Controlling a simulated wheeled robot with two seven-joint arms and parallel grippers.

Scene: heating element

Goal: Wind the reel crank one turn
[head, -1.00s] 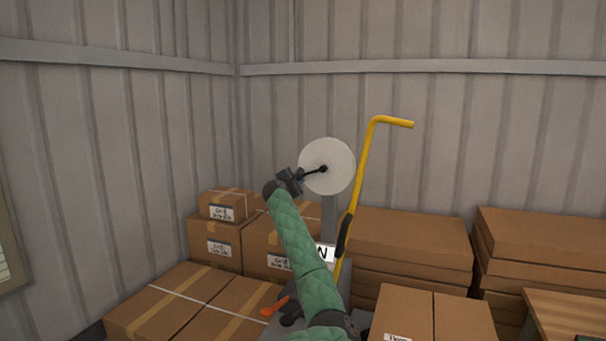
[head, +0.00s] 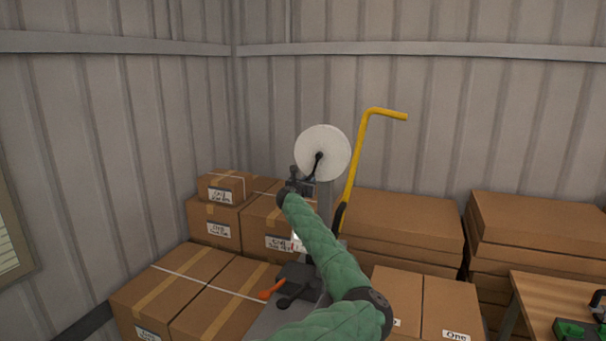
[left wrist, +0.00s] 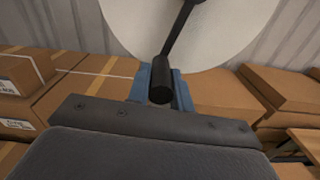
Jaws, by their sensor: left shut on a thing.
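The reel (head: 322,142) is a pale round disc on a grey post, standing in front of the corner of the walls. Its dark crank (head: 317,166) runs from the hub down and to the left. My left gripper (head: 302,186) is at the crank's outer end, below and left of the hub. In the left wrist view, the black crank handle (left wrist: 160,84) sits between the blue finger pads of my left gripper (left wrist: 162,88), which is shut on it. The reel (left wrist: 190,25) fills the top of that view. My right gripper does not show.
A yellow bent bar (head: 355,160) rises just right of the reel. Cardboard boxes (head: 215,220) stand left of it, and more stacked boxes (head: 410,225) stand right. An orange lever (head: 270,290) is low in front. A wooden table (head: 560,300) is at lower right.

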